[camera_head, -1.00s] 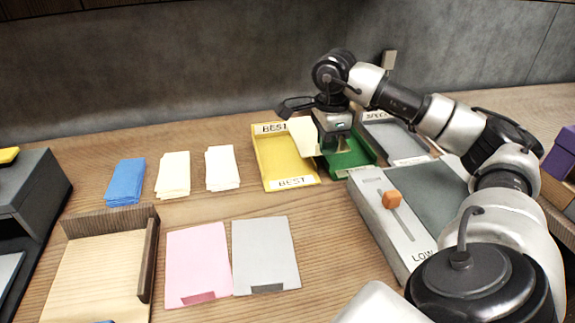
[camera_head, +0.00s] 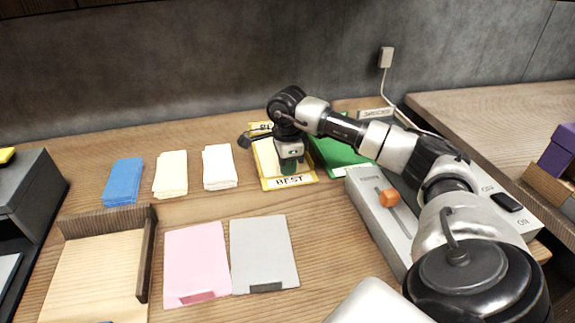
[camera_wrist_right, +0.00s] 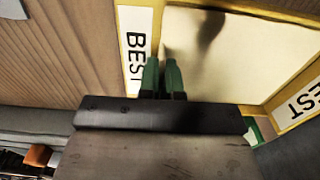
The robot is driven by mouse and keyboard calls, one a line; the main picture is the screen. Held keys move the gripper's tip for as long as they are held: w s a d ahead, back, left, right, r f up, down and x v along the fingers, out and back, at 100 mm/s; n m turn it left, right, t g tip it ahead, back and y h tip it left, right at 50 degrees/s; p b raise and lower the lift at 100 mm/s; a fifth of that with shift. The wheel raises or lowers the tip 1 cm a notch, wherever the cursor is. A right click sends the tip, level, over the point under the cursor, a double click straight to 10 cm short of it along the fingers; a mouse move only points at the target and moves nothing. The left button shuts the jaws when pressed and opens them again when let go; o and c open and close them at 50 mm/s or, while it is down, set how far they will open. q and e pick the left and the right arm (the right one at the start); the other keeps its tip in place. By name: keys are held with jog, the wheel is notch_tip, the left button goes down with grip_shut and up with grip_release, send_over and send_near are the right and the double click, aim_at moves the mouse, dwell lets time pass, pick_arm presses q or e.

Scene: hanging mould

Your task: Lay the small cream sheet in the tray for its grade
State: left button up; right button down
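The small cream sheet (camera_head: 264,158) is inside the yellow tray marked BEST (camera_head: 265,184), at the back middle of the table. In the right wrist view the sheet (camera_wrist_right: 245,55) spans the tray between its two BEST labels. My right gripper (camera_head: 289,171) is low over this tray. Its green fingertips (camera_wrist_right: 161,75) are close together at the sheet's edge and appear shut on it; the exact contact is hard to see. My left gripper is in neither view.
A green tray (camera_head: 340,152) stands just right of the yellow one. A grey device with an orange slider knob (camera_head: 389,198) is in front of it. Blue (camera_head: 124,182), cream (camera_head: 171,174) and white (camera_head: 219,167) stacks lie to the left.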

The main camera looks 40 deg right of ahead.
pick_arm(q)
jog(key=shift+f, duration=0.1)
pick_arm(e)
jog(key=shift+f, duration=0.1)
jog(key=c, duration=1.3)
grip_release()
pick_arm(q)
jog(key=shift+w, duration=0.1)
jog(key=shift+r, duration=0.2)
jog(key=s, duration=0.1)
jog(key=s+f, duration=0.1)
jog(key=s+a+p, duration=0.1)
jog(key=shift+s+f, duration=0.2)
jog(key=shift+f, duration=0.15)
pick_arm(e)
notch_tip(320, 180, up, 12)
jog(key=shift+r, duration=0.2)
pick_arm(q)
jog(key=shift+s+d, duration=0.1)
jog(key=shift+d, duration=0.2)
